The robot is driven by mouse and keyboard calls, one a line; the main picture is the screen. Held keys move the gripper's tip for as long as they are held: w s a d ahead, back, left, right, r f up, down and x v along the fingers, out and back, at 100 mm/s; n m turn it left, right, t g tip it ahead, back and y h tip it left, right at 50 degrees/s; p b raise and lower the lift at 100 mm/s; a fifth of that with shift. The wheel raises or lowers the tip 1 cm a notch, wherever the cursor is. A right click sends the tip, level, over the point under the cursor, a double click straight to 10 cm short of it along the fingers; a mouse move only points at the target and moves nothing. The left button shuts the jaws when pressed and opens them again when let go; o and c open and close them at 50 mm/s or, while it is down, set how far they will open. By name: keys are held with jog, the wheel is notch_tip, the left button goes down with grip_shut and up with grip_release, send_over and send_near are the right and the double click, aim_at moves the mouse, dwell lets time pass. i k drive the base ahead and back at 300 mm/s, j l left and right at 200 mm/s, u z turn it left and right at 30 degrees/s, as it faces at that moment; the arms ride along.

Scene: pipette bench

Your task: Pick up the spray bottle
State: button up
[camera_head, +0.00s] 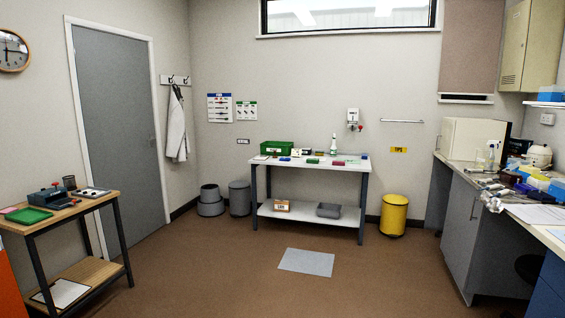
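A green crate (277,148) and small coloured items share the white table. A grey mat (306,262) lies on open brown floor before it. A yellow bin (394,215) stands right of it. A cluttered bench (460,172) lines the right; a wooden cart (60,222) stands left.

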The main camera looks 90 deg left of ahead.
aim_at(492, 157)
jog(key=u, duration=2.45)
